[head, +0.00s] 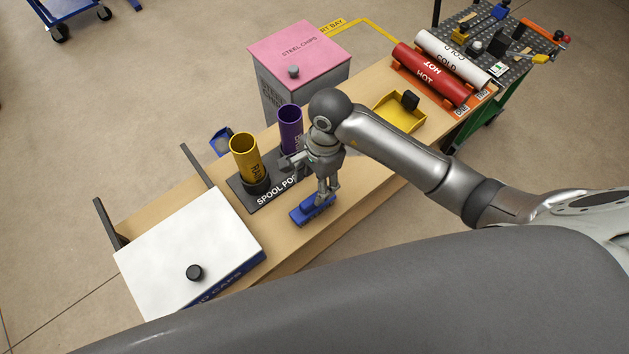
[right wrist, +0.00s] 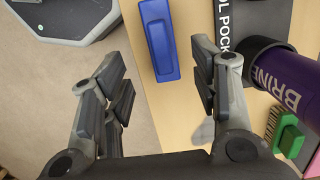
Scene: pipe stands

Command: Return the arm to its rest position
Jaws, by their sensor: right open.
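My right arm reaches in from the right in the head view. Its gripper (head: 326,196) points down above the front edge of the wooden table, close to a small blue block-like thing (head: 305,213). In the right wrist view the fingers (right wrist: 160,88) stand wide apart with nothing between them. The blue thing (right wrist: 158,42) lies on the wood beyond the fingertips, apart from them. My left gripper is in neither view.
A yellow pipe (head: 244,155) and a purple pipe (head: 290,125) stand upright in the spool pocket base (head: 257,198), beside my right gripper. A white-lidded box (head: 190,245) sits left. A yellow tray (head: 399,113) and red HOT pipe (head: 430,75) lie right. A pink-lidded bin (head: 298,52) stands behind.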

